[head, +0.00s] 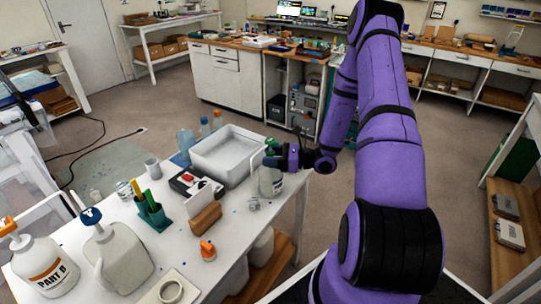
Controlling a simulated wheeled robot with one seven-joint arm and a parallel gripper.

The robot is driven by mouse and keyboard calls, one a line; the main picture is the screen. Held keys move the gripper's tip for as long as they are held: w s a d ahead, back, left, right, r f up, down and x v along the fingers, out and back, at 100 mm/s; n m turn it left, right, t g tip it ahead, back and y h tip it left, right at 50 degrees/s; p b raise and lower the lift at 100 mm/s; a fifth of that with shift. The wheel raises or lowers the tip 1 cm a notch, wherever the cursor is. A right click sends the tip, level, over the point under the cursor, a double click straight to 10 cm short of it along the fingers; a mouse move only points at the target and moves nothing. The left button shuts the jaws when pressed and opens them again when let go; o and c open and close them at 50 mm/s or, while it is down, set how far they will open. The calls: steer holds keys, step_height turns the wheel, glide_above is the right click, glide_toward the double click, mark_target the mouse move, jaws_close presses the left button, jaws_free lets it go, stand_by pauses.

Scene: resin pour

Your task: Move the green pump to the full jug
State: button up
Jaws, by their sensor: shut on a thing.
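The green pump (271,145) is at the far right edge of the white table, above a pale, translucent jug (270,183). My gripper (277,156) comes in from the right and is shut on the pump; its fingertips are small and partly hidden. I cannot tell whether the pump is seated in that jug's neck or lifted just clear of it. A larger whitish jug (122,262) with a dark blue and white top stands at the near left. A jug marked "PART B" (47,272) with an orange top stands left of it. Fill levels are not clear.
A white tray (226,172) lies left of the pump. A red-buttoned device (187,182), a green holder (153,217), a brown wooden block (205,220) and an orange item (207,250) stand between the jugs. A white ring (171,291) lies at the front.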

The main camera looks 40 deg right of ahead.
steer(key=shift+f, duration=0.1)
steer(key=o, duration=1.1)
steer(key=v, duration=1)
steer(key=shift+s+d+r, duration=0.15)
steer(key=shift+r, duration=1.1)
steer(key=shift+s+d+r, duration=0.1)
steer(key=shift+d+r, duration=0.05)
steer(key=shift+r, duration=1.1)
